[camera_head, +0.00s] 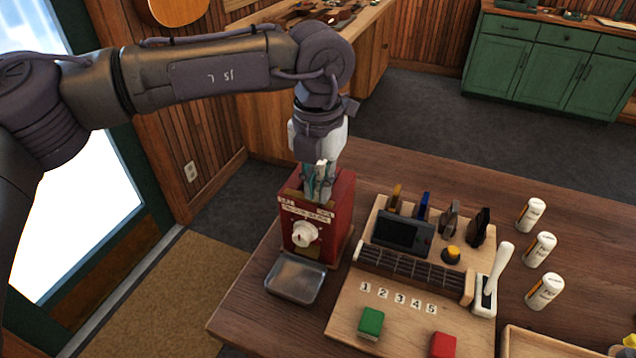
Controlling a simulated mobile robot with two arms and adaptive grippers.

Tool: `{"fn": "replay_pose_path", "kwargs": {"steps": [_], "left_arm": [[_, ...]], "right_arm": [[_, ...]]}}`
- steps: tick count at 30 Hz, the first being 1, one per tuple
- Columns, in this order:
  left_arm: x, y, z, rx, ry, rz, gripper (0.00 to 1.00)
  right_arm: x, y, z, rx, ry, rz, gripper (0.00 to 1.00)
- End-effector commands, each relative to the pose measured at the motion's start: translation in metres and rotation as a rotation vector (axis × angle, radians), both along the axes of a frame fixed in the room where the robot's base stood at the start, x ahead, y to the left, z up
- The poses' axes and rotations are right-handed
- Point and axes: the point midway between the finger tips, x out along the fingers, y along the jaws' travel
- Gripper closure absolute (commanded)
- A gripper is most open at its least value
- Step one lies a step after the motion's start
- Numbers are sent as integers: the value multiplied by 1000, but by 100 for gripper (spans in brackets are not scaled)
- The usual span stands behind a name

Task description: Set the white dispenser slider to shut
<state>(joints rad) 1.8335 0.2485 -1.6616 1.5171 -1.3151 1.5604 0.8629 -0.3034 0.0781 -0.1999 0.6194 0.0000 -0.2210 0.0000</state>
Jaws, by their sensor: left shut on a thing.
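The red dispenser (340,212) stands on the near left part of the wooden table. Its front has pale labels and a white knob (305,233). My left gripper (318,192) points down at the dispenser's top from above. Its fingers are shut on a small whitish piece that seems to be the white slider (320,168). The fingers hide most of that piece and its track, so I cannot tell which setting it is at. My right gripper is not in view.
A metal tray (294,278) sits in front of the dispenser. To the right are a wooden board (345,318) with a fretboard, a small screen (402,232), a white lever (497,268), and green (370,322) and red (442,345) blocks. Several white bottles (540,249) stand farther right.

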Motion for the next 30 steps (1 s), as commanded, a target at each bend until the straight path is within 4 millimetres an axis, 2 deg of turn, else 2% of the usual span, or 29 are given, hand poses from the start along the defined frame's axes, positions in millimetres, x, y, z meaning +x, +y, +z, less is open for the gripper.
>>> {"fn": "replay_pose_path", "kwargs": {"steps": [7,14,22,23,26,27,30], "left_arm": [[3,5,-1,0,-1,3,100],[15,35,-2,-2,-1,4,100],[16,38,1,2,-2,2,100],[16,38,1,2,-2,3,82],[16,37,1,2,-2,2,65],[16,37,1,1,-2,2,61],[15,37,1,2,-1,1,61]], "right_arm": [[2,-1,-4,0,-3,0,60],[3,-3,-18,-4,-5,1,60],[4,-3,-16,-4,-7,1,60],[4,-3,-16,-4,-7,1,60],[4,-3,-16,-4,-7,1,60],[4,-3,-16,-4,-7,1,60],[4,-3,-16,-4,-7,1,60]]}}
